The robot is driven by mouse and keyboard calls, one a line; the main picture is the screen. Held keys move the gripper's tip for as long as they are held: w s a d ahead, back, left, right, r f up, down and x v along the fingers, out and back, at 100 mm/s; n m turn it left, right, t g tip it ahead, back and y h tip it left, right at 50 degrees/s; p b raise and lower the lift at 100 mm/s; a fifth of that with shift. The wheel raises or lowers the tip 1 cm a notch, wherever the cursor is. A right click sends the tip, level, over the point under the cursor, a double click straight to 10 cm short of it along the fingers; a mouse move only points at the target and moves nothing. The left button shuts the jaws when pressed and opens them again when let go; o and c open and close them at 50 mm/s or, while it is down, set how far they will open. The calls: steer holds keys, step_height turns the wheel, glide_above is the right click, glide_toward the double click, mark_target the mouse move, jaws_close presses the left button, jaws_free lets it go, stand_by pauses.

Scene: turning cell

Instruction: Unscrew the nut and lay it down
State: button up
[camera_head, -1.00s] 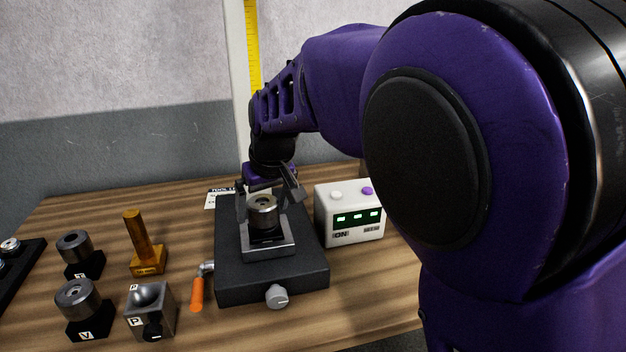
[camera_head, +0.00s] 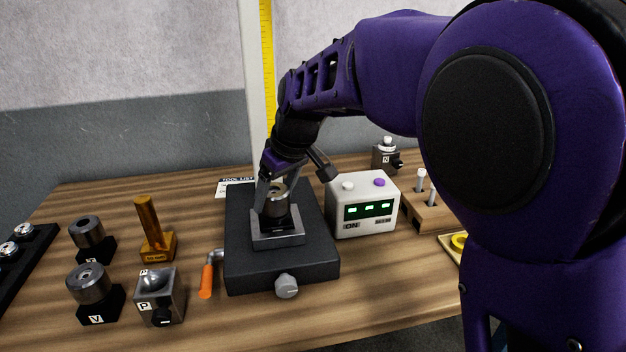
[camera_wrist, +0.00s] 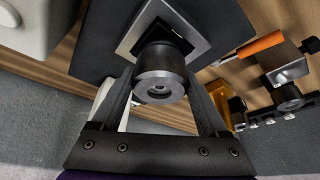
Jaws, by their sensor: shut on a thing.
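The nut (camera_wrist: 161,72) is a dark steel round piece with a hole in its face. In the head view the nut (camera_head: 277,189) sits over the square metal seat (camera_head: 279,240) of the black fixture (camera_head: 240,262). My gripper (camera_head: 276,198) reaches down from behind, with its fingers on either side of the nut. In the wrist view my gripper (camera_wrist: 160,92) is shut on the nut. The square seat (camera_wrist: 190,22) lies right beyond it. I cannot tell whether the nut is still threaded on.
A white box (camera_head: 365,208) with green displays stands right of the fixture. An orange-handled tool (camera_head: 207,280), a wooden-coloured post (camera_head: 150,225) and several metal blocks lie left. A pegged wooden block (camera_head: 428,214) is at right. Bare table (camera_head: 390,290) shows at front right.

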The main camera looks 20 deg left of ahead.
steer(key=n+g, duration=0.1)
steer(key=n, duration=0.3)
steer(key=shift+n+g+y, duration=0.3)
steer(key=shift+n+g, duration=0.1)
steer(key=shift+s+a+n+p, duration=0.1)
steer(key=shift+n+p, duration=0.2)
steer(key=shift+n, duration=0.2)
